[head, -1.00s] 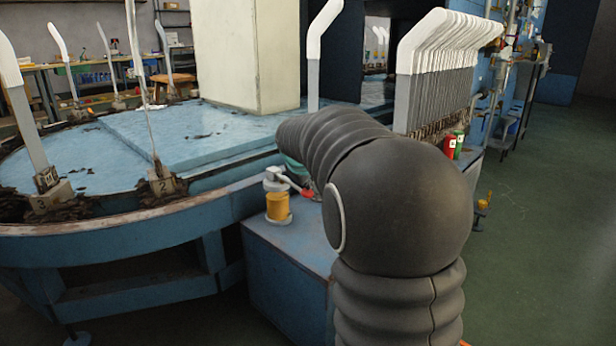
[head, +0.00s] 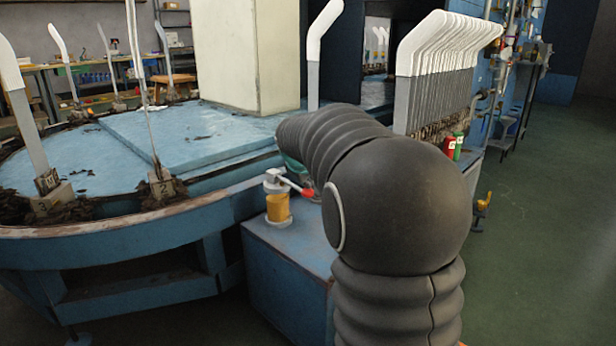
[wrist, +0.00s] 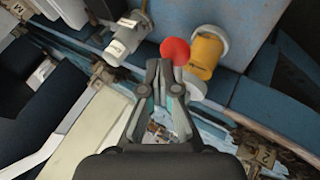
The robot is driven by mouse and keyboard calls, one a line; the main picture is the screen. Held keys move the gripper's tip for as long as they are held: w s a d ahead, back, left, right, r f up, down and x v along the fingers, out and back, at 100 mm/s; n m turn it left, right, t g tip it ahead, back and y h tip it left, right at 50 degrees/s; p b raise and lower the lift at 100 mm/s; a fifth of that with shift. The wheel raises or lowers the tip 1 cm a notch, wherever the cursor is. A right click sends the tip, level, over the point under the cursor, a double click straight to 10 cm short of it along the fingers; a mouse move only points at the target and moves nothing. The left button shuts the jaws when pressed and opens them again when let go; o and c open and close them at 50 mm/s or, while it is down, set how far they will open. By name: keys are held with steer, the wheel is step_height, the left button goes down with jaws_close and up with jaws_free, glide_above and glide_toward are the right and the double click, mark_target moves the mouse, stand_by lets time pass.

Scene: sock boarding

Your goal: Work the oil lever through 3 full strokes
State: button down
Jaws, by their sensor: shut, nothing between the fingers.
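The oil pump has a yellow reservoir (head: 278,207) under a white cap and stands on a blue cabinet. Its white lever slopes down to the right and ends in a red knob (head: 308,192). In the wrist view the red knob (wrist: 175,51) lies just beyond my fingertips, with the yellow reservoir (wrist: 207,52) to its right. My gripper (wrist: 158,70) is shut and empty, its tips very near the knob; I cannot tell whether they touch it. In the head view my dark arm hides the gripper.
The blue cabinet (head: 290,265) adjoins a round blue table (head: 120,236) with upright white-topped boards around its rim. A row of boards (head: 440,85) stands behind my arm. Red and green bottles (head: 453,146) are at the right. A white cylinder (wrist: 125,40) is left of the knob.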

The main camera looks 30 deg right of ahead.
steer(key=shift+w+a+r+p, duration=0.1)
steer(key=shift+w+r+p, duration=0.05)
steer(key=shift+r+p, duration=0.85)
steer(key=shift+w+r+p, duration=0.1)
steer(key=shift+r+p, duration=0.55)
steer(key=shift+r, duration=0.5)
steer(key=shift+r, duration=0.15)
steer(key=r+p, duration=0.2)
steer(key=r, duration=0.1)
steer(key=r+p, duration=0.1)
steer(key=p, duration=0.1)
steer(key=shift+w+a+r, duration=0.1)
steer(key=shift+w+r, duration=0.2)
steer(key=shift+r, duration=0.05)
